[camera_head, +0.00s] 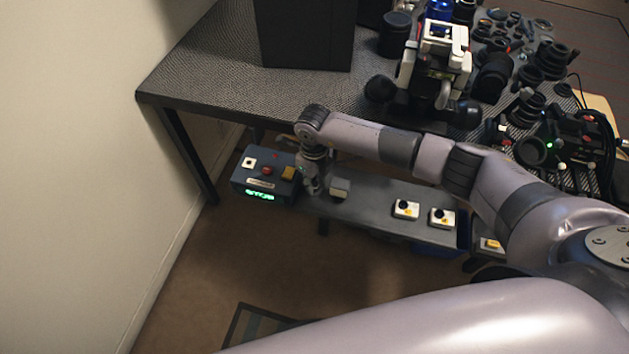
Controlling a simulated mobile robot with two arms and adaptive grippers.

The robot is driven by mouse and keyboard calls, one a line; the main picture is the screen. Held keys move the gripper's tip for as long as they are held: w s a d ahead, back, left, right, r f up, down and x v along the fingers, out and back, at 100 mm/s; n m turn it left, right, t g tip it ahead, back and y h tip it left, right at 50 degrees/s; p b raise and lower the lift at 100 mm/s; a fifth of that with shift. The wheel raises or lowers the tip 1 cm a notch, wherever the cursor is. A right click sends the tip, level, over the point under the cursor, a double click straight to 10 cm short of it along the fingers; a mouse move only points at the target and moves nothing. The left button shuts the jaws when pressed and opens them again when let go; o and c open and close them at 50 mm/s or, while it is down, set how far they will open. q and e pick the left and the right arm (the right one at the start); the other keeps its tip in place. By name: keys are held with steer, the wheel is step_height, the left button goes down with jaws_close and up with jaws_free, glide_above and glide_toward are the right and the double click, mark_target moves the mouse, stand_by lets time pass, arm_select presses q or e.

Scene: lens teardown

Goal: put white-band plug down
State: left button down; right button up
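My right gripper (313,188) points down over the low grey bench (375,197), between the control box and a small white-topped block. It is small and dark here, and I cannot tell whether its fingers are open or shut or hold anything. I cannot make out the white-band plug; it may be hidden by the gripper or too small to tell. The small white-topped block (340,187) is just right of the fingers; I cannot tell whether they touch. My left gripper is not in view.
A dark control box (262,183) with buttons and a green display stands at the bench's left end. Two white button boxes (405,209) (442,217) sit farther right. The textured table (215,75) behind holds a black case (305,35) and many lens parts. Floor in front is mostly clear.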

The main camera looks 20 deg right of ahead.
mark_target(314, 182)
steer(key=shift+o, duration=1.3)
steer(key=shift+s+f, duration=0.25)
steer(key=shift+f, duration=0.3)
steer(key=shift+w+f, duration=0.1)
steer(key=r, duration=1.3)
steer(key=shift+w+r+p, duration=0.2)
steer(key=shift+r+p, duration=0.1)
steer(key=shift+r, duration=0.1)
